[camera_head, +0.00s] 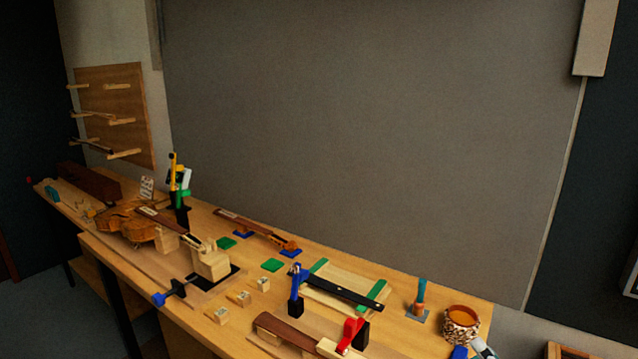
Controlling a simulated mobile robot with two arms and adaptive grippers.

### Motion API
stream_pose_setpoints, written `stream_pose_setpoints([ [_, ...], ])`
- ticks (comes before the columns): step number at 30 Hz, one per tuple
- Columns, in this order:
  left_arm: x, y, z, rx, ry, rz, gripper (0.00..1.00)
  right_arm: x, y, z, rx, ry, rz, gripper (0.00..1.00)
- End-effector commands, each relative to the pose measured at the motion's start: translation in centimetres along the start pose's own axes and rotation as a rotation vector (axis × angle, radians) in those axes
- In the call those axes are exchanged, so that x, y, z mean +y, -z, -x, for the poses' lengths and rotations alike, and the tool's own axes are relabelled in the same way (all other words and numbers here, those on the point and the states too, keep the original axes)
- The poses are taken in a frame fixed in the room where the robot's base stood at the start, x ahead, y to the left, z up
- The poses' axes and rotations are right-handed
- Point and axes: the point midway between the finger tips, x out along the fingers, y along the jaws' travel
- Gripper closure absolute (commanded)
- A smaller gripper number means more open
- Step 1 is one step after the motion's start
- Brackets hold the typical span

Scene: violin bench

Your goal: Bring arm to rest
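Neither of my grippers shows in the head view, and I cannot make out either arm. The wooden workbench (400,341) runs from the far left to the lower right. A violin body (127,222) lies toward its left end, with its neck (160,216) pointing right. A dark fingerboard piece (288,330) lies near the front edge, beside a red clamp (350,335).
A blue clamp (297,291) stands by a black bar (343,291) over a pale board. A patterned cup (460,325) and a small upright tool (420,298) stand at right. Several wooden blocks (243,298) sit mid-bench. A pegged board (115,117) hangs at left.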

Motion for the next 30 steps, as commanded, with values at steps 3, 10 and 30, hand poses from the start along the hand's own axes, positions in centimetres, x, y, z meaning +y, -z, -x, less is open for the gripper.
stream_pose_setpoints([
  [3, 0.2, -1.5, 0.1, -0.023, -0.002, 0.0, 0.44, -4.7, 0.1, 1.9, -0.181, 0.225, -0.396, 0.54],
  [10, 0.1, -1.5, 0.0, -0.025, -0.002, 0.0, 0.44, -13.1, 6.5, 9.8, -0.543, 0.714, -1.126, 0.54],
  [30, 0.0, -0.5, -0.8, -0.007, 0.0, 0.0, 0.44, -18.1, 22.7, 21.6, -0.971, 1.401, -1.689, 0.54],
])
